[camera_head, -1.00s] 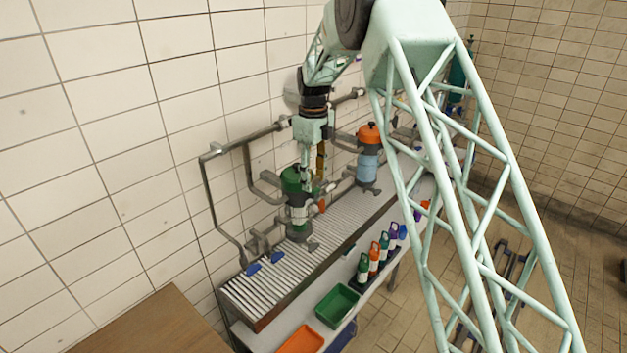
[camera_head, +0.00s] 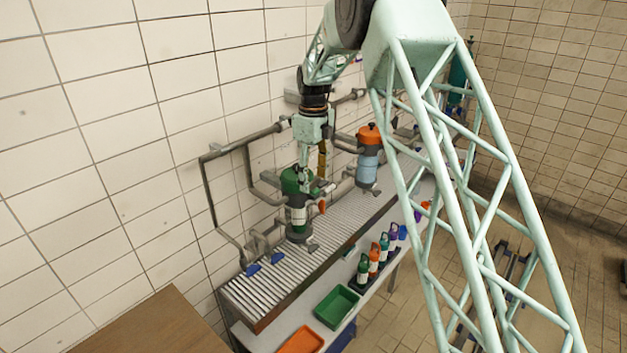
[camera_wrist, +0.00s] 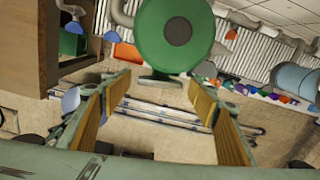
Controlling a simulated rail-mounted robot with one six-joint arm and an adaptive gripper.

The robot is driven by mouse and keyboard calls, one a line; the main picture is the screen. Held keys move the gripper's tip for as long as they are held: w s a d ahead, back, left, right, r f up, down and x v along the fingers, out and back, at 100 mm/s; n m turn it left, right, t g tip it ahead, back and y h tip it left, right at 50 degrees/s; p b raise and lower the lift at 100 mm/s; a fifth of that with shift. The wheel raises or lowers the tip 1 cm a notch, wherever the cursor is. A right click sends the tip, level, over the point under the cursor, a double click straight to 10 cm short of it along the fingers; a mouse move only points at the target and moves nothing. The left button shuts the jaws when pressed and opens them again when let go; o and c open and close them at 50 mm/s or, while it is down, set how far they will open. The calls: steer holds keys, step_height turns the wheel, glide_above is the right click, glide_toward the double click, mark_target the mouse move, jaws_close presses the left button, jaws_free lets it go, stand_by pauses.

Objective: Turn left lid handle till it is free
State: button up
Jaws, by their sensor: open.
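The left canister (camera_head: 298,215) stands on the slatted conveyor and has a green lid (camera_head: 290,181). The wrist view shows the round green lid (camera_wrist: 150,38) large at the top centre, with a darker round knob (camera_wrist: 178,31) in its middle. My gripper (camera_head: 304,184) is above and in front of the lid in the head view and partly covers it. In the wrist view my gripper (camera_wrist: 160,80) is open, its two tan-padded fingers wide apart with nothing between the pads. The lid lies just beyond the fingertips; I cannot tell whether they touch it.
An orange-lidded blue canister (camera_head: 368,160) stands farther right on the conveyor (camera_head: 262,292). Grey pipes (camera_head: 235,148) run along the tiled wall behind. Several coloured bottles (camera_head: 373,257), a green bin (camera_head: 336,306) and an orange bin (camera_head: 300,340) sit on the front shelf.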

mark_target(314, 181)
step_height(314, 181, up, 12)
steer(key=shift+f, duration=0.25)
stand_by(0.4)
steer(key=shift+s+a+b, duration=0.1)
steer(key=shift+a+b, duration=0.1)
steer(key=shift+b, duration=0.15)
